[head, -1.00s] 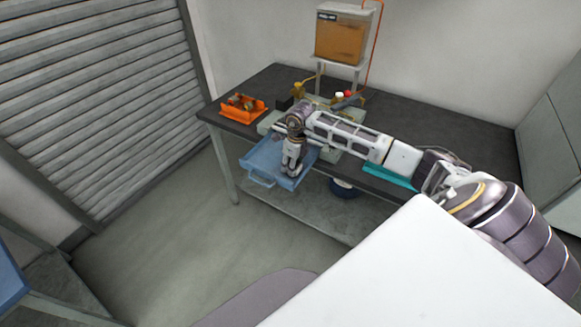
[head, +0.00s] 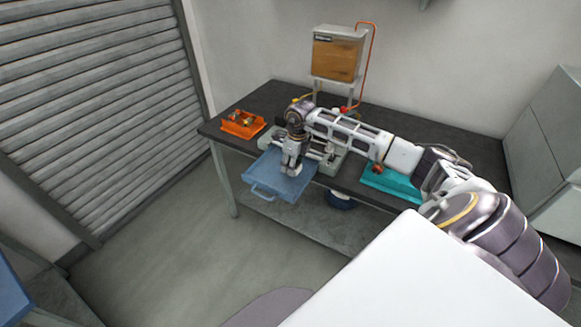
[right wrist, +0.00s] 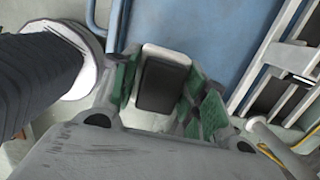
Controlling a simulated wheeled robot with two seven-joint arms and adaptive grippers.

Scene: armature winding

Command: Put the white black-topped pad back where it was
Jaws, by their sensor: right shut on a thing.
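The white pad with a black top (right wrist: 163,80) sits between the green-lined fingers of my right gripper (right wrist: 160,88) in the right wrist view. The gripper is shut on its sides. In the head view my right gripper (head: 291,173) points down over the blue tray (head: 270,190) at the bench's front edge. The pad is too small to make out there. The blue tray also shows behind the pad in the right wrist view (right wrist: 220,38). I cannot tell whether the pad touches the tray. My left gripper is not in view.
An orange bin (head: 243,125) with small parts stands at the bench's left end. A grey machine frame (head: 330,160) is behind the gripper. A teal tray (head: 393,184) lies to the right, under my arm. A box on a stand (head: 338,55) is at the back.

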